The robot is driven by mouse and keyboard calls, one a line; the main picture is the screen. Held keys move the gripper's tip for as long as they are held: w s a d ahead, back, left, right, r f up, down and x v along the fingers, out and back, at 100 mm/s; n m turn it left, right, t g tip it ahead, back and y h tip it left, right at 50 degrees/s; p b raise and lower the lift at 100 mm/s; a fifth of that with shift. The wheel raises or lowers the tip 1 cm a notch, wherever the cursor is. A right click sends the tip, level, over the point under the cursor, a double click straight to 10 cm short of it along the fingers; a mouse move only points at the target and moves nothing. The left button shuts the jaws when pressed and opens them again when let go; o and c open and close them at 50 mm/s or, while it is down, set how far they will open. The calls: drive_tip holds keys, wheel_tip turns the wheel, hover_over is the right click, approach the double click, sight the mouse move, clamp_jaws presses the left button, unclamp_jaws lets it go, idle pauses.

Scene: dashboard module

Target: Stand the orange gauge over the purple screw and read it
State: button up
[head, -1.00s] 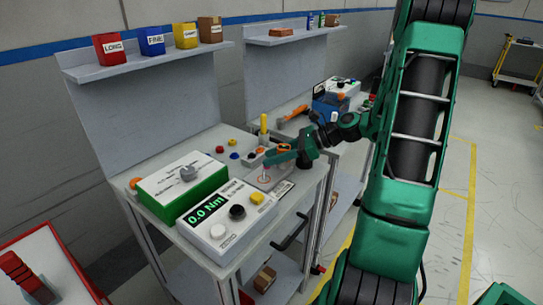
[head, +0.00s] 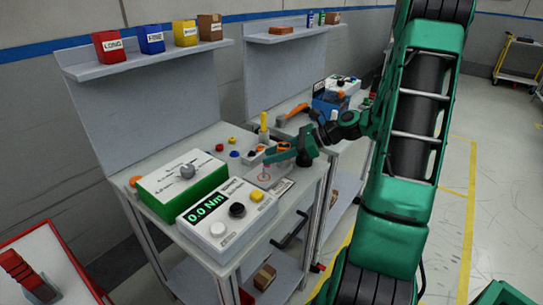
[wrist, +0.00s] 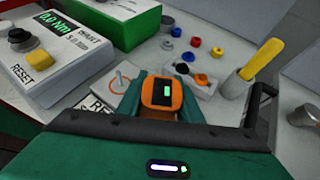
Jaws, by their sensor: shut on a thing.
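My gripper (head: 272,156) is shut on the orange gauge (wrist: 162,95), which shows between the green fingers in the wrist view. The gauge has a dark face with a small green lit bar, too small to read. In the head view the gripper is above the small workbench plate, and the gauge is mostly hidden. A thin pinkish pin, seemingly the purple screw (head: 265,168), rises from an orange ring on the plate. The wrist view shows a pale pin (wrist: 119,78) in that ring, left of the gauge; the gauge appears apart from it.
A white torque tester (head: 225,218) reading 0.0 Nm and a green-sided box (head: 170,190) stand to the left. Red, blue and yellow knobs and a holder with a yellow-handled tool (wrist: 258,62) lie behind. Labelled bins (head: 150,42) sit on the shelf above.

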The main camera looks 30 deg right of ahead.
drive_tip(key=shift+f, duration=0.4)
idle(0.3)
drive_tip(key=o, duration=1.2)
drive_tip(key=v, duration=1)
drive_tip(key=shift+s+d+r, duration=0.15)
drive_tip(key=shift+d+r, duration=0.05)
drive_tip(key=shift+d, duration=0.1)
drive_tip(key=shift+s, duration=0.1)
